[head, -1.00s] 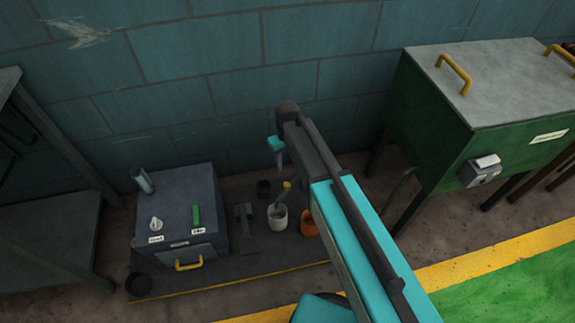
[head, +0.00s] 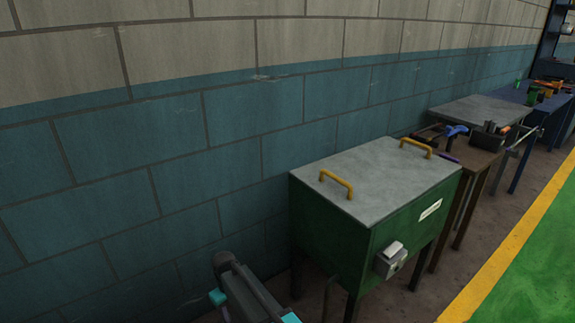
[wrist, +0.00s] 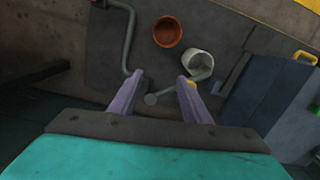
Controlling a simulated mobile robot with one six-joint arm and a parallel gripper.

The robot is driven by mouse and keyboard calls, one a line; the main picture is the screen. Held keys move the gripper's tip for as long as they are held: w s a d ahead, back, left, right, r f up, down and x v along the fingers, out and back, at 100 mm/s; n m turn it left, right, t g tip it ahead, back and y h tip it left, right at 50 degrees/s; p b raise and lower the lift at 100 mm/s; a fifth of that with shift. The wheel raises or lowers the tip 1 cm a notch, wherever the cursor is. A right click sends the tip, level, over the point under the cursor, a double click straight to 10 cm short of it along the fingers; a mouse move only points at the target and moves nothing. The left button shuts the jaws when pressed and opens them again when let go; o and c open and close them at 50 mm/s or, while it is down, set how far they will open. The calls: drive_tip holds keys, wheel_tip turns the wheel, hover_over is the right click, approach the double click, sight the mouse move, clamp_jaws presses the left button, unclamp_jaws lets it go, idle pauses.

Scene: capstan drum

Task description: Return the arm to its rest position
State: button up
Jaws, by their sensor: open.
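My gripper (wrist: 160,77) shows in the wrist view with its two purple-grey fingers apart and nothing between them that I can see it holding. It points down over the dark mat. A white cup (wrist: 197,61) with a yellow-tipped item in it is just beyond the right finger. An orange pot (wrist: 167,32) stands beyond it, apart from the fingers. In the head view only part of my arm shows at the bottom, left of the green cabinet; the fingers are out of that picture.
A green cabinet (head: 330,222) with a grey lid and yellow handles stands right of my arm. Benches with tools are further right. A block wall runs behind. In the wrist view, a bent grey pipe (wrist: 129,44) lies left and a grey-blue box (wrist: 270,100) stands right.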

drive_tip(key=s+d+f+m+g, duration=0.1)
drive_tip(key=s+d+f, duration=0.25)
drive_tip(key=d, duration=0.45)
drive_tip(key=s+d+f+m+g, duration=0.1)
drive_tip(key=s+d+f, duration=0.2)
drive_tip(key=d+f, duration=0.35)
drive_tip(key=s+d+f+m+g, duration=0.1)
drive_tip(key=s+d+f+m, duration=0.15)
drive_tip(key=d, duration=0.75)
drive_tip(key=s+d+f+m+g, duration=0.1)
drive_tip(key=s+d+f, duration=0.3)
drive_tip(key=s+d, duration=0.55)
drive_tip(key=s+d+m, duration=0.2)
drive_tip(key=s+d, duration=0.1)
drive_tip(key=s, duration=1)
wheel_tip(320, 180, up, 14)
drive_tip(key=s+m+g+p, duration=0.1)
drive_tip(key=p, duration=1.2)
drive_tip(key=shift+s+a, duration=0.2)
drive_tip(key=shift+a, duration=0.15)
